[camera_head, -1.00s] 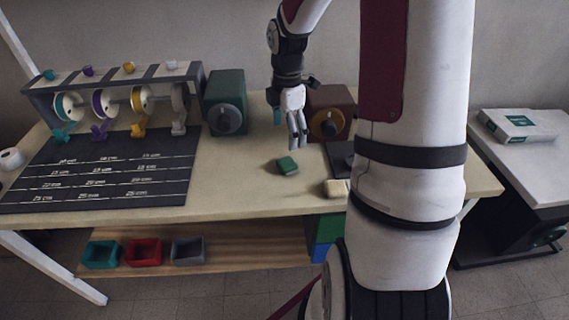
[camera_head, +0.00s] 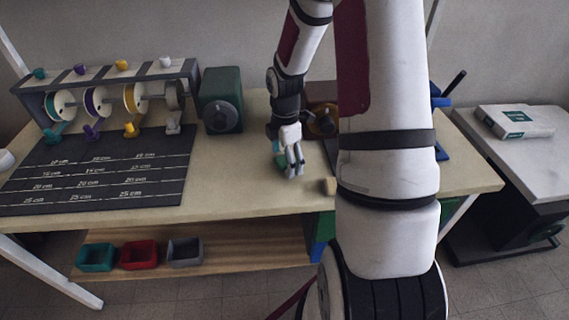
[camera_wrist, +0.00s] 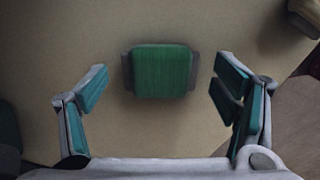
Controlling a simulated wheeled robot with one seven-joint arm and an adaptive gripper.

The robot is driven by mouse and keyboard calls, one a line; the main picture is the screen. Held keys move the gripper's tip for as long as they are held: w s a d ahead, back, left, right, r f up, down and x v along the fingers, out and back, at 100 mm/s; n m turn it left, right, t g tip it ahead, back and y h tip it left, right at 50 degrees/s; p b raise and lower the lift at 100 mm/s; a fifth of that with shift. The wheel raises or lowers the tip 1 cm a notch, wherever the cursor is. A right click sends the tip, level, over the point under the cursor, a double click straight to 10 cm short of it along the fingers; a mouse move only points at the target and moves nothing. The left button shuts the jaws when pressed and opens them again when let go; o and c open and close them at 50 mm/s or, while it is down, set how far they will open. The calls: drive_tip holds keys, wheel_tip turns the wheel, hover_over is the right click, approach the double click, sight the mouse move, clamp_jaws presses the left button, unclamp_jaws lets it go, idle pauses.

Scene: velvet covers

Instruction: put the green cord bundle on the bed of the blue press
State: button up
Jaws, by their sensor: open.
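The green cord bundle (camera_wrist: 161,71) lies on the tabletop in the wrist view, between my open fingers and a little beyond their tips, with a dark band at each end. My gripper (camera_wrist: 160,84) is open with clear space on both sides of the bundle; nothing is held. In the head view my gripper (camera_head: 288,172) is low over the table and largely covers the bundle. The blue press (camera_head: 440,110) shows partly at the right behind my arm, with a black handle; its bed is mostly hidden.
A beige block (camera_head: 328,186) lies close to the right of my gripper. A green box with a dial (camera_head: 220,100) and a brown box with a dial (camera_head: 322,120) stand behind. A spool rack (camera_head: 110,95) and a dark measuring mat (camera_head: 100,172) fill the left.

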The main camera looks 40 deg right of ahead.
sight(285, 160)
drive_tip(key=c, duration=1.1)
drive_tip(key=shift+r, duration=0.8)
wheel_tip(285, 160, up, 2)
drive_tip(key=shift+r+p, duration=0.2)
drive_tip(key=shift+p, duration=0.15)
drive_tip(key=s, duration=0.5)
drive_tip(key=s+p, duration=0.1)
drive_tip(key=s, duration=0.4)
drive_tip(key=s+r+p, duration=0.1)
drive_tip(key=s, duration=0.5)
drive_tip(key=shift+d, duration=0.2)
